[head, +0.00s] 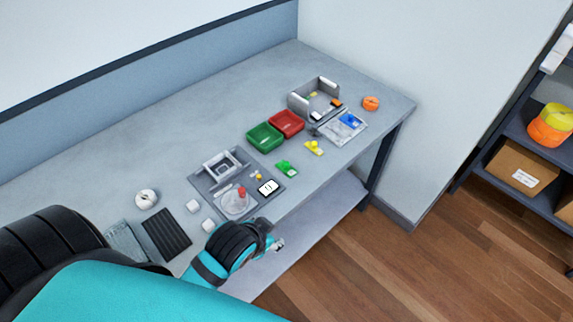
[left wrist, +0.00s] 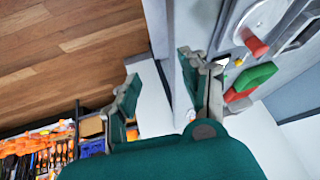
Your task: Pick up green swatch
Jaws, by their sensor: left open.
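The green swatch (head: 287,168) is a small bright green piece lying on the grey table near its front edge, to the right of the grey tray in the head view. My left gripper (head: 277,244) is at the front edge of the table, below and left of the swatch in that view, and apart from it. In the left wrist view my left gripper (left wrist: 165,90) is open with nothing between its fingers. A green shape (left wrist: 254,76) shows beyond the right finger there; I cannot tell whether it is the swatch or the green bin. My right gripper is not in view.
A green bin (head: 265,136) and red bin (head: 287,123) stand behind the swatch. A yellow piece (head: 314,148) lies to its right. The grey tray (head: 207,186) holds a red-knobbed disc (head: 236,202) and a white card (head: 268,187). A lower shelf (head: 318,222) runs under the table.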

